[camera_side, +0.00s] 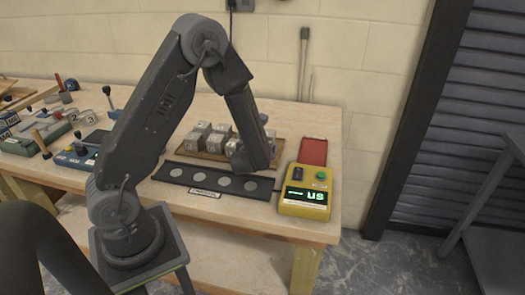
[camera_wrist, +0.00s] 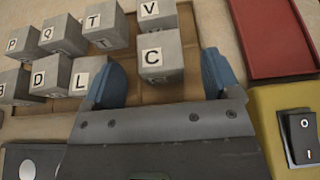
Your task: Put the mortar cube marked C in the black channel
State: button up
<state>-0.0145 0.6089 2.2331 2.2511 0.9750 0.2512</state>
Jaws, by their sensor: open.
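The grey mortar cube marked C (camera_wrist: 160,58) sits on the brown wooden tray in the wrist view, its letter on a white label facing up. My gripper (camera_wrist: 165,80) is open, with one blue fingertip to the left of cube C and one to the right. Gaps show between the cube and both fingertips. In the side view my gripper (camera_side: 252,160) is low over the tray's right end and hides cube C. The black channel (camera_side: 203,175) lies in front of the tray, with several pale round discs along it; part of it shows at the lower left of the wrist view (camera_wrist: 50,155).
Other lettered cubes, including V (camera_wrist: 150,13), T (camera_wrist: 98,22) and L (camera_wrist: 86,78), stand on the tray (camera_side: 187,154) behind and left of C. A yellow device (camera_side: 303,207) with a lit display and a red pad (camera_side: 313,151) are to the right.

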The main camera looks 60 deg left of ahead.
jog(key=x, duration=0.4)
jog(key=shift+w+a+f, duration=0.15)
jog(key=shift+a+f, duration=0.1)
jog(key=c, duration=1.3)
jog(key=shift+o, duration=0.2)
jog(key=shift+r, duration=0.1)
